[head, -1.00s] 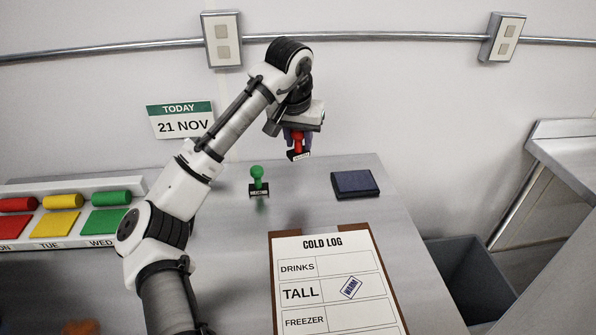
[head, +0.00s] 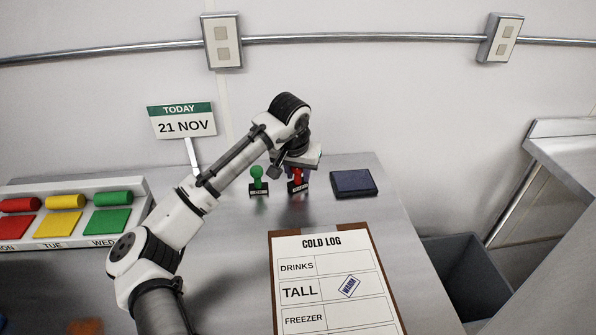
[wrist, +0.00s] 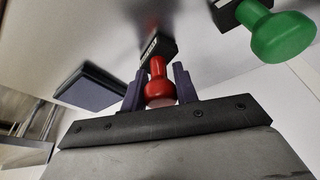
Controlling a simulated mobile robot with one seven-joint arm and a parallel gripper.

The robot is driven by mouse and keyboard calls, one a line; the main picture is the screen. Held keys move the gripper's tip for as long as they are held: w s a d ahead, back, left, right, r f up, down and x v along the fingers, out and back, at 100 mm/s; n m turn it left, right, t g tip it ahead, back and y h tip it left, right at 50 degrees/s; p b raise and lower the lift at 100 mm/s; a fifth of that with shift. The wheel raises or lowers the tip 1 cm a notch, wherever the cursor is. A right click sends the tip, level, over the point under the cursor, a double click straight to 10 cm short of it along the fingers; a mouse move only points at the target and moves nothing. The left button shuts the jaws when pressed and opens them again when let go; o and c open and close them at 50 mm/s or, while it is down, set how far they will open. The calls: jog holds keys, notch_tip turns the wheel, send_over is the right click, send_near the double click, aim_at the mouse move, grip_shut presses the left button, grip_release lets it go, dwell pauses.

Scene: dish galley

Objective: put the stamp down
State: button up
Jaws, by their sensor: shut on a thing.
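The red stamp (head: 297,181) is upright, with its black base at or just above the steel counter; I cannot tell whether it touches. My gripper (head: 298,168) is shut on its red handle from above. In the wrist view, the red handle (wrist: 158,82) sits between the two dark fingers of my gripper (wrist: 159,88). The green stamp (head: 259,180) stands upright on the counter just left of the red one, apart from it. It also shows in the wrist view (wrist: 282,35).
The dark blue ink pad (head: 353,183) lies right of the red stamp. The clipboard with the cold log (head: 322,242) lies in front, with a WARM mark in its TALL row. A date sign (head: 183,123) stands behind. A grey bin (head: 468,275) is right of the counter.

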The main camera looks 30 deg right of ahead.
jog(key=o, duration=0.8)
jog(key=shift+f, duration=0.15)
jog(key=b+v, duration=0.1)
jog(key=v, duration=1.1)
jog(key=shift+r+b, duration=0.2)
jog(key=shift+b, duration=0.1)
